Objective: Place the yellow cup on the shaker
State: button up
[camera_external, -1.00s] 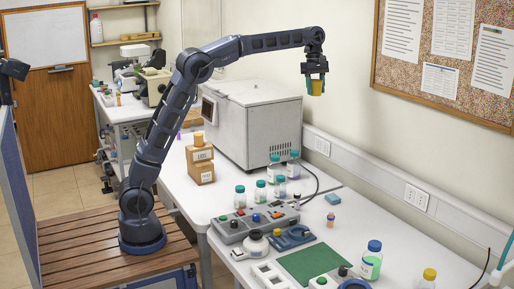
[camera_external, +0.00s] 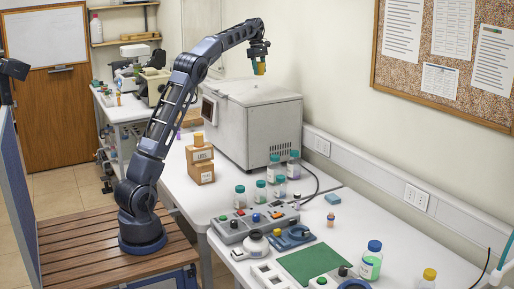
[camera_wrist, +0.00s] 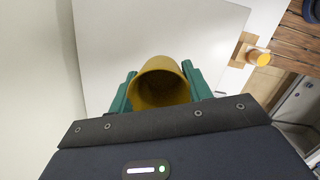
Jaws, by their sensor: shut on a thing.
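My gripper (camera_external: 259,62) is shut on the yellow cup (camera_external: 260,69), held high in the air by the large grey-white machine. In the wrist view the cup (camera_wrist: 160,84) sits between my green fingers (camera_wrist: 160,92), its dark open mouth facing the camera. The grey-white machine (camera_external: 258,125) has a small display on its left face and a flat lid. The lid (camera_wrist: 120,40) fills much of the wrist view beyond the cup, with a gap between. I cannot tell for sure which device is the shaker.
Several teal-capped bottles (camera_external: 261,190) and a grey button panel (camera_external: 256,221) are in front. The wall is close behind the machine. The machine's top is clear.

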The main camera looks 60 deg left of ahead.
jog(key=s+a+n, duration=0.1)
jog(key=s+a, duration=0.7)
jog(key=a, duration=0.4)
jog(key=s+a+n, duration=0.2)
jog(key=s+a, duration=0.6)
jog(key=a, duration=0.4)
jog(key=s+a+n, duration=0.1)
jog(key=s+a, duration=0.7)
jog(key=a, duration=0.3)
notch_tip(320, 180, down, 47)
jog(key=shift+a+r, duration=0.1)
jog(key=shift+r, duration=0.05)
jog(key=o, duration=0.9)
jog(key=shift+o, duration=0.2)
